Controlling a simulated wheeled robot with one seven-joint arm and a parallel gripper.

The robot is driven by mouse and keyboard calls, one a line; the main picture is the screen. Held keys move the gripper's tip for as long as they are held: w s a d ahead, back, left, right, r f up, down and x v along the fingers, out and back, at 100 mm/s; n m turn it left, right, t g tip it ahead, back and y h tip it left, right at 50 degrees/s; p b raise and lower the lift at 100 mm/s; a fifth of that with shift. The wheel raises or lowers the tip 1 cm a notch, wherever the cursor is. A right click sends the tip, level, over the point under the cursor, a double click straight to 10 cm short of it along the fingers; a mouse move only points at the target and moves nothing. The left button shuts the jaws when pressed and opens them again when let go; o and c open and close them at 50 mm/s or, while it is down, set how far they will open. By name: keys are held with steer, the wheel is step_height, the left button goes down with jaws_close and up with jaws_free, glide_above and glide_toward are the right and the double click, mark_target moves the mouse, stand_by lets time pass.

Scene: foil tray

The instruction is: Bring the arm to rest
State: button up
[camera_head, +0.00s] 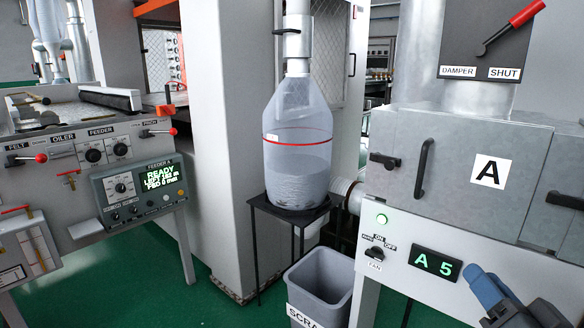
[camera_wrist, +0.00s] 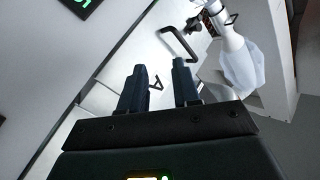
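My gripper (camera_wrist: 159,70) shows in the wrist view with its two dark fingers apart and nothing between them. Beyond the fingers are the pale metal front of a cabinet and a dark bar handle (camera_wrist: 180,44). I cannot tell how far the fingers are from that front, but no contact is visible. In the head view, part of my arm, blue and dark, shows at the lower right corner, in front of the white panel below cabinet A (camera_head: 470,165).
A clear collection bottle (camera_head: 297,150) with a red band, partly filled with pale material, stands on a black stand (camera_head: 287,212). A grey scrap bin (camera_head: 322,285) is below it. The feeder panel (camera_head: 140,193) is at left. A damper lever (camera_head: 512,27) reads SHUT. Green floor between is open.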

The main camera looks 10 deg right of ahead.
steer(key=s+a+f+n+g, duration=0.1)
steer(key=s+a+f, duration=0.5)
steer(key=s+f, duration=0.15)
steer(key=s+a+n+g+y, duration=0.1)
steer(key=s+a+n, duration=0.2)
steer(key=s, duration=0.8)
steer(key=s+a+n+g+y+p, duration=0.1)
steer(key=s+a+n, duration=0.3)
steer(key=s, duration=0.8)
steer(key=shift+a+f+y, duration=0.3)
steer(key=shift+a+y, duration=0.35)
steer(key=shift+y, duration=0.15)
steer(key=shift+w, duration=0.15)
stand_by(1.0)
